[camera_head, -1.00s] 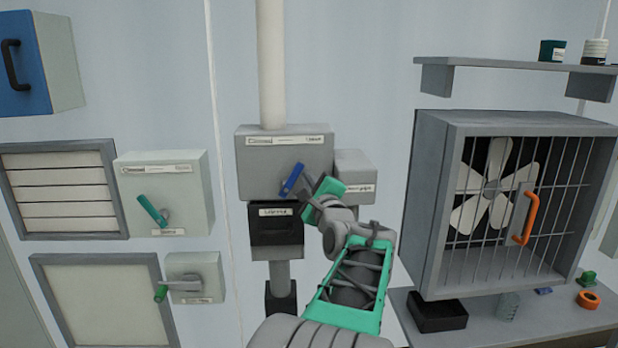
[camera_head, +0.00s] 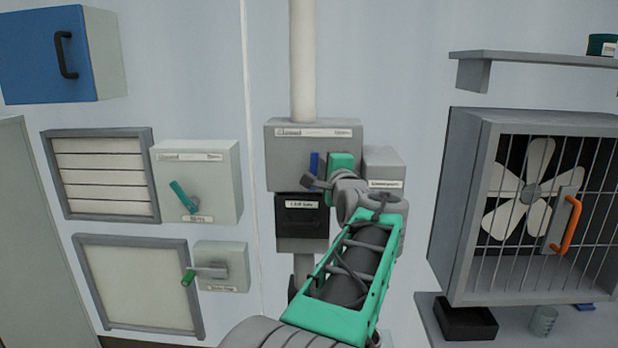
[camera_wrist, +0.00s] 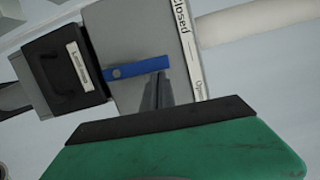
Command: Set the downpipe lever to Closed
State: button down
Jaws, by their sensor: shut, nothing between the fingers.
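The downpipe lever (camera_head: 314,164) is a blue bar on the front of a grey box (camera_head: 285,160) below a white vertical pipe. It stands nearly upright. The box's top strip reads Closed at the left and Open at the right. In the wrist view, which is turned sideways, the lever (camera_wrist: 138,69) points towards the pipe, tilted slightly to the Closed side. My gripper (camera_wrist: 158,92) is shut and empty, its tips at the lever's free end on the Open side. Whether they touch cannot be told. In the head view my gripper (camera_head: 319,181) partly hides the lever's lower part.
A black-fronted box (camera_head: 300,222) hangs directly below, and a small grey box (camera_head: 384,163) sits at the right. Left are boxes with a teal lever (camera_head: 183,196) and a green-tipped lever (camera_head: 205,272). A caged fan (camera_head: 530,205) stands right.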

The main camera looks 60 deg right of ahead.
jog(key=shift+w+a+r+n+g+y+b, duration=0.15)
jog(key=shift+w+a+n+g+b, duration=0.15)
jog(key=shift+w+n+b, duration=0.55)
jog(key=shift+w+a+r+n+g+y+b, duration=0.1)
jog(key=shift+w+a+n+g+b, duration=0.2)
jog(key=shift+n, duration=1.05)
jog(key=shift+w+a+r+n+g+y+b, duration=0.2)
jog(key=shift+w+a+n+b, duration=0.25)
jog(key=shift+n, duration=0.65)
jog(key=shift+w+d, duration=0.1)
jog(key=shift+w, duration=0.05)
jog(key=s+a+r, duration=0.3)
jog(key=s+a, duration=0.3)
jog(key=s, duration=0.3)
jog(key=shift+s+b, duration=0.3)
jog(key=shift+b, duration=0.15)
jog(key=shift+r, duration=0.1)
